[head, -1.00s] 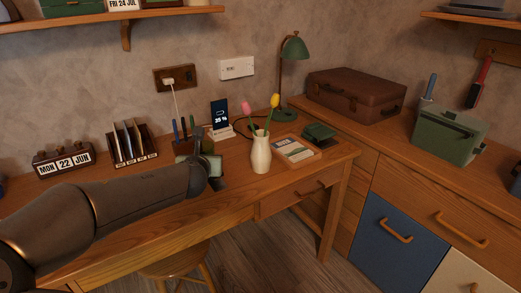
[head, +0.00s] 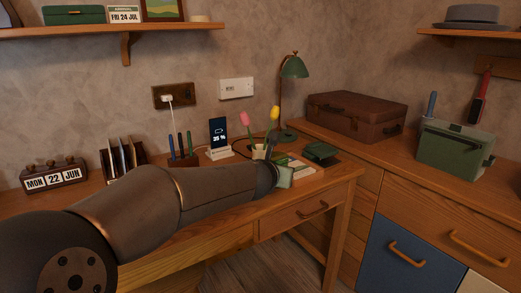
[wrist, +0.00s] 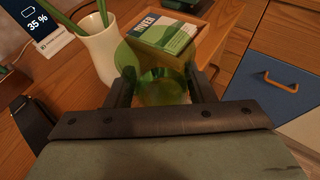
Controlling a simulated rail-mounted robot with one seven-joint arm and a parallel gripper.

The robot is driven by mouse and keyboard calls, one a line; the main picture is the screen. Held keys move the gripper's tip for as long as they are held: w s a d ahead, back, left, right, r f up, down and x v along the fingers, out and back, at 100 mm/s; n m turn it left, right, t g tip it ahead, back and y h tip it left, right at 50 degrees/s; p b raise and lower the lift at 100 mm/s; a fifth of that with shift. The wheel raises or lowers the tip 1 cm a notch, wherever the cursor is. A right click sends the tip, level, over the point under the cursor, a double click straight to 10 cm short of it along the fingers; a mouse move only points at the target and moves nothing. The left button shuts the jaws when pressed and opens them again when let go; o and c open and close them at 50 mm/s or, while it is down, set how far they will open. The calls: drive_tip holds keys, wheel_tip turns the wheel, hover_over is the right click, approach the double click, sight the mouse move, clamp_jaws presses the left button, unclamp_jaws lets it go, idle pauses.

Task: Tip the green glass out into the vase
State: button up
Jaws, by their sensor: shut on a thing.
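The green glass (wrist: 162,90) is see-through and sits between the two dark fingers of my gripper (wrist: 157,88), which is shut on it. I cannot tell how far the glass is tilted. The cream vase (wrist: 103,55) stands upright on the desk, left of and beyond the glass in the wrist view, with green stems in it. In the head view the vase (head: 258,154) is mostly hidden behind my arm, and its pink and yellow tulips show above. My gripper (head: 272,150) is close to the vase there; the glass is not clearly visible.
A phone on a stand (head: 218,135), a pen holder (head: 183,160) and a green lamp (head: 292,68) stand around the vase. A dark watch-like object (wrist: 32,122) lies on the desk at left.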

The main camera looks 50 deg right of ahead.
drive_tip(key=shift+r, duration=0.1)
drive_tip(key=p, duration=0.3)
drive_tip(key=shift+w+d+r+y, duration=0.1)
drive_tip(key=shift+w+r+y, duration=0.2)
drive_tip(key=shift+r, duration=0.1)
drive_tip(key=g+p, duration=0.1)
drive_tip(key=p, duration=0.1)
drive_tip(key=n+y+p, duration=0.1)
drive_tip(key=p, duration=0.2)
drive_tip(key=shift+w+d+r+g+p, duration=0.3)
drive_tip(key=shift+w+g, duration=0.1)
wheel_tip(320, 180, up, 12)
drive_tip(key=w+d+n+g+y+p, duration=0.1)
drive_tip(key=w+n+g+y+p, duration=0.2)
drive_tip(key=p, duration=3.1)
drive_tip(key=g+y, duration=0.1)
drive_tip(key=g, duration=0.1)
drive_tip(key=shift+d+g+p, duration=0.3)
drive_tip(key=shift+g+p, duration=0.1)
drive_tip(key=shift+r+n+g+y+p, duration=0.25)
drive_tip(key=shift+n+g+y+p, duration=0.15)
drive_tip(key=shift+p, duration=0.55)
drive_tip(key=shift+r+n+g+y, duration=0.3)
drive_tip(key=shift+r+g, duration=0.05)
drive_tip(key=shift+g, duration=0.35)
